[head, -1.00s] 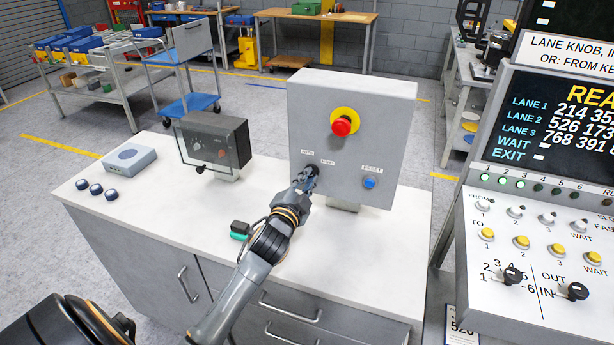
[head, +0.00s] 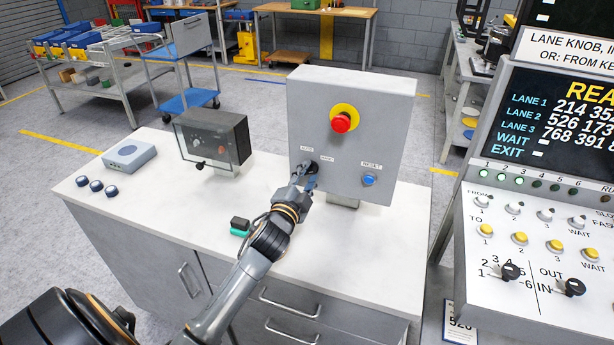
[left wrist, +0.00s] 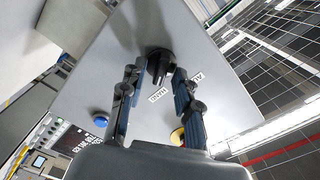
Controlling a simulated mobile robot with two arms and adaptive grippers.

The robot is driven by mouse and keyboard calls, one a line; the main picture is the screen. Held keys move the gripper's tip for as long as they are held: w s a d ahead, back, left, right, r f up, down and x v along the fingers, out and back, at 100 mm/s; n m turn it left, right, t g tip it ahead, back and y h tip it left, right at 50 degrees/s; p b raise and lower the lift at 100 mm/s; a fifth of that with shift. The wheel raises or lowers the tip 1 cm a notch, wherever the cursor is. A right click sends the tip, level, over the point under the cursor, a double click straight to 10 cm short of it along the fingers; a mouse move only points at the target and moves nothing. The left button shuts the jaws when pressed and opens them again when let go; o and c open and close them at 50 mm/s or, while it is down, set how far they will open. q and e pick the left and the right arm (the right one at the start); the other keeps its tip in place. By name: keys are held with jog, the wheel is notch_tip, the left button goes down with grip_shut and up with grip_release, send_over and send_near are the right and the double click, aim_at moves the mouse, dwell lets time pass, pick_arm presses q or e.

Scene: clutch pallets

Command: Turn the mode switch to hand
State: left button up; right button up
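The mode switch is a black knob on the front of the grey control box (head: 390,105). It shows in the left wrist view (left wrist: 160,60), with a "HAND" label (left wrist: 158,96) and an "AUTO" label (left wrist: 197,78) near it. My left gripper (head: 305,176) is at the box front, over the knob in the head view. In the left wrist view its two fingers (left wrist: 158,80) stand apart, one on each side of the knob's handle. I cannot tell whether either finger touches it. The knob's exact pointing is hard to tell. My right gripper is not in view.
A red emergency button (head: 341,122) on a yellow disc is above the switch, and a blue reset button (head: 369,179) to its right. A dark-fronted box (head: 212,140) stands left. A black and green object (head: 240,226) lies near my arm. A lane panel (head: 540,230) stands right.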

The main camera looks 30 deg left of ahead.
pick_arm(q)
jog(key=shift+s, duration=0.2)
jog(key=v, duration=1.1)
jog(key=shift+s+d, duration=0.2)
jog(key=shift+s, duration=0.1)
